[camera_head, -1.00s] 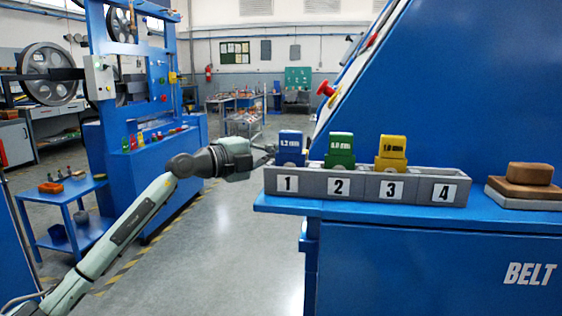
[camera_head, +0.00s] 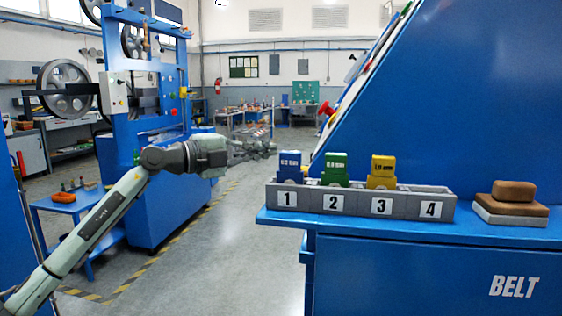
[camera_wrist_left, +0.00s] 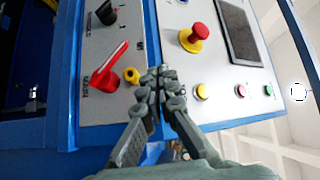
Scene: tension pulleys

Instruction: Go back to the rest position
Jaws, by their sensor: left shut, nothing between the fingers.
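My left gripper (camera_head: 262,147) is shut and empty in the head view. It is in the air left of the grey numbered holder (camera_head: 360,201), apart from it. The holder carries a blue block (camera_head: 289,166) in slot 1, a green block (camera_head: 335,168) in slot 2 and a yellow block (camera_head: 382,171) in slot 3. Slot 4 shows no block. In the left wrist view the closed fingers (camera_wrist_left: 155,76) show in front of a control panel. My right gripper is not in view.
The panel has a red lever (camera_wrist_left: 108,72) and a red mushroom button (camera_wrist_left: 194,37). A brown block on a pale base (camera_head: 511,203) sits on the blue bench (camera_head: 420,226). A blue machine (camera_head: 170,190) stands behind my left arm. Grey floor (camera_head: 255,255) is open between.

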